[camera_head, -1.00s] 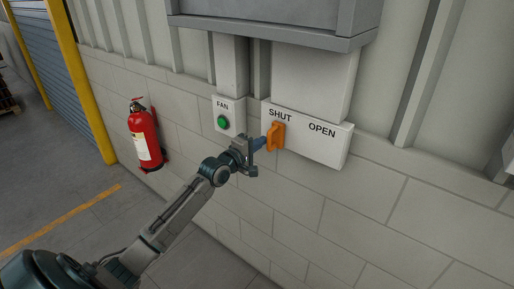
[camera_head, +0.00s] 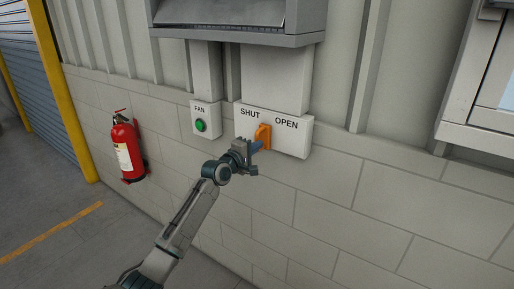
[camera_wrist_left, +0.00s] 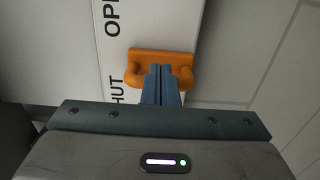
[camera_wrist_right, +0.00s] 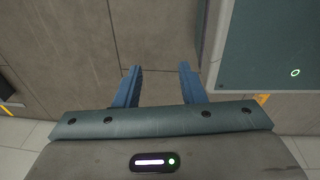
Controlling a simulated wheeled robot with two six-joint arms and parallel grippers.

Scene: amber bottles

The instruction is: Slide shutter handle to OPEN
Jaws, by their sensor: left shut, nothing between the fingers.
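The orange shutter handle (camera_head: 264,132) sits on the white box (camera_head: 300,145) on the wall, about midway between the words SHUT and OPEN. It also shows in the left wrist view (camera_wrist_left: 134,72) as a bracket with two raised ends. My left gripper (camera_head: 259,145) is shut, with its blue fingertips (camera_wrist_left: 160,70) between those ends, at the handle and not gripping it. I cannot tell which side they touch. My right gripper (camera_wrist_right: 160,70) is open and empty in its wrist view, and is outside the head view.
A FAN box with a green button (camera_head: 200,125) is left of the handle box. A grey shutter housing (camera_head: 240,36) is above, with a narrow dark gap along its lower front. A red fire extinguisher (camera_head: 127,150) hangs at left. The wall below is clear.

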